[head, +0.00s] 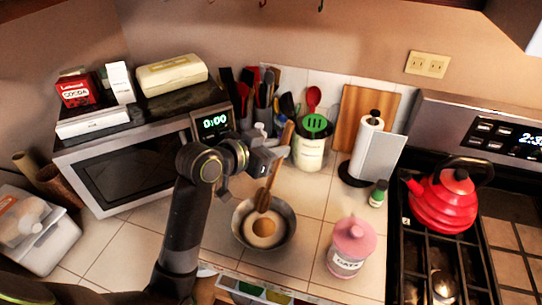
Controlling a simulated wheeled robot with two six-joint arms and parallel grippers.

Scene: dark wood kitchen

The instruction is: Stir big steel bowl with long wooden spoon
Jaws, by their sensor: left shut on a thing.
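The big steel bowl (238,229) stands on the tiled counter in front of the microwave, with something pale and brownish inside. The long wooden spoon (286,133) stands tilted, its handle rising up and to the right. Its head (263,201) is down over the inside of the bowl; whether it touches the contents I cannot tell. My left gripper (278,152) is shut on the spoon's handle, above and behind the bowl. Its fingertips are partly hidden at this angle. My right gripper is not in view.
A pink canister (350,247) stands right of the bowl. Behind are a utensil crock (309,151), a paper towel roll (368,147) and a small green bottle (378,193). The microwave (130,170) is at left. A red kettle (443,200) sits on the stove at right.

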